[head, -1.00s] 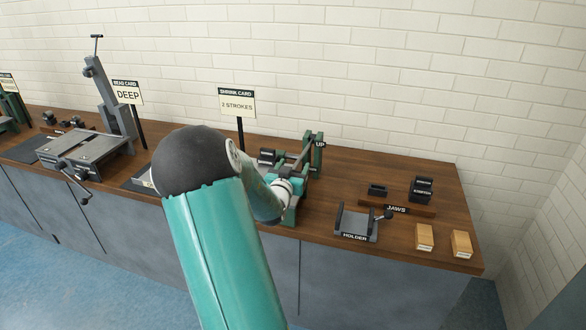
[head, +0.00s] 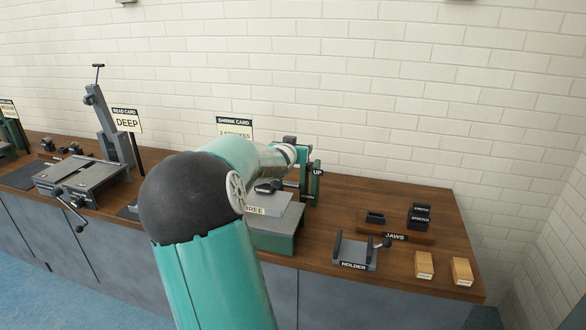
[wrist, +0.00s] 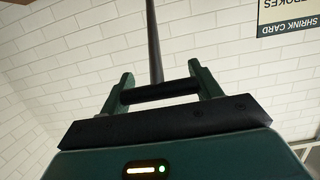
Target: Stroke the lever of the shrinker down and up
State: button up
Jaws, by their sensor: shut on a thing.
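The shrinker (head: 272,238) is a green machine with a grey top on the bench, partly hidden behind my arm. A green post at its right carries an "UP" label (head: 317,172). In the wrist view my gripper (wrist: 160,82) has its two green fingers on the ends of a black crosswise grip, the lever's handle (wrist: 160,92). A dark rod (wrist: 153,40) runs up from behind it. My gripper is shut on this handle. In the head view my wrist is raised beside the "UP" post, and my arm hides most of the lever.
The shrink card (head: 234,127) stands behind my arm, its lower line partly covered. To the right are a holder (head: 356,252), a jaws rack (head: 394,237) and two wooden blocks (head: 424,265). A bead machine (head: 82,178) stands left. The tiled wall is close behind.

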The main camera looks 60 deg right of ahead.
jog(key=shift+w+d+r, duration=0.15)
jog(key=shift+d+r, duration=0.7)
jog(key=shift+d, duration=0.05)
jog(key=shift+w+d+r, duration=0.15)
jog(key=shift+d+r, duration=0.7)
jog(key=o, duration=1.4)
jog(key=shift+d+f, duration=0.15)
jog(key=shift+d, duration=0.05)
jog(key=shift+a+r, duration=0.25)
jog(key=shift+a, duration=0.25)
jog(key=v, duration=0.4)
jog(key=shift+a, duration=0.15)
jog(key=shift+v, duration=4.4)
jog(key=shift+s, duration=0.1)
jog(key=shift+f, duration=0.1)
